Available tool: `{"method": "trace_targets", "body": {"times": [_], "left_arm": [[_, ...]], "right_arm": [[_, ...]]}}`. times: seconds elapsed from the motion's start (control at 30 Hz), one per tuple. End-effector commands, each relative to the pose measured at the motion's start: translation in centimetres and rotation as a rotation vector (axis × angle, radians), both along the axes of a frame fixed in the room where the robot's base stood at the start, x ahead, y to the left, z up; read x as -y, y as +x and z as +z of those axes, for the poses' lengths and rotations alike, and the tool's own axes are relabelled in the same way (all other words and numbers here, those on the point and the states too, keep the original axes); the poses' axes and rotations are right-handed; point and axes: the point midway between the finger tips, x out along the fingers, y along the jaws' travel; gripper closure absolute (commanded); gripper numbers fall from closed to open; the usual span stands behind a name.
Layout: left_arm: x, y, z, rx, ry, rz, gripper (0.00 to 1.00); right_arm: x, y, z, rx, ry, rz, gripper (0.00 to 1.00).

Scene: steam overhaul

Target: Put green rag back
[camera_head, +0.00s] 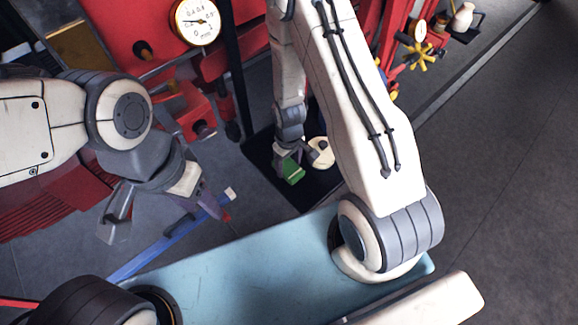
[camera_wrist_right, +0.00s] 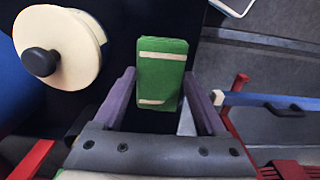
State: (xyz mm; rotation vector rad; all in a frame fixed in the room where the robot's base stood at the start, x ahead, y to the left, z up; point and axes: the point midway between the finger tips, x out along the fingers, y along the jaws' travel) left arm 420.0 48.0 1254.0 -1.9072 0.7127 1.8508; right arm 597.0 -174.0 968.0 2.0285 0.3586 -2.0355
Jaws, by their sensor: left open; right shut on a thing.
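The green rag (camera_head: 293,172) is a small folded block over a dark panel in the head view. In the right wrist view the rag (camera_wrist_right: 161,75) shows two white stripes. My right gripper (camera_head: 290,163) points down at it; in the wrist view the right gripper (camera_wrist_right: 159,92) has its fingers on both sides of the rag and is shut on it. Whether the rag touches the surface below, I cannot tell. My left gripper (camera_head: 160,218) is open and empty, to the left of the rag.
A cream round lid with a black knob (camera_head: 321,152) is close beside the rag; the lid (camera_wrist_right: 75,50) is at left in the wrist view. The dark panel (camera_head: 262,160) lies below. A blue bar (camera_head: 170,240) and red machinery with a gauge (camera_head: 196,20) are nearby.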

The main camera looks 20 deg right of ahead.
Motion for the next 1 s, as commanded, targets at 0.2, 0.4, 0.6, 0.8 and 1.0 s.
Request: {"method": "trace_targets", "body": {"times": [0.2,0.4,0.6,0.8,1.0], "left_arm": [[0.0,0.0,-0.1,0.0,0.0,0.0,0.5],[0.0,0.0,-0.1,0.0,0.0,0.0,0.5],[0.0,0.0,-0.1,0.0,0.0,0.0,0.5],[0.0,0.0,0.0,0.0,0.0,0.0,0.5],[0.0,0.0,-0.3,0.0,0.0,0.0,0.5]], "right_arm": [[0.1,-0.1,-2.4,-0.001,-0.001,-0.001,0.7],[0.1,0.0,-2.4,0.0,-0.001,-0.001,0.7],[0.1,0.0,-2.4,0.0,-0.001,-0.001,0.0],[0.1,0.0,-1.9,0.0,-0.001,-0.001,0.0],[0.1,0.2,0.9,0.006,0.0,0.0,0.0]]}}
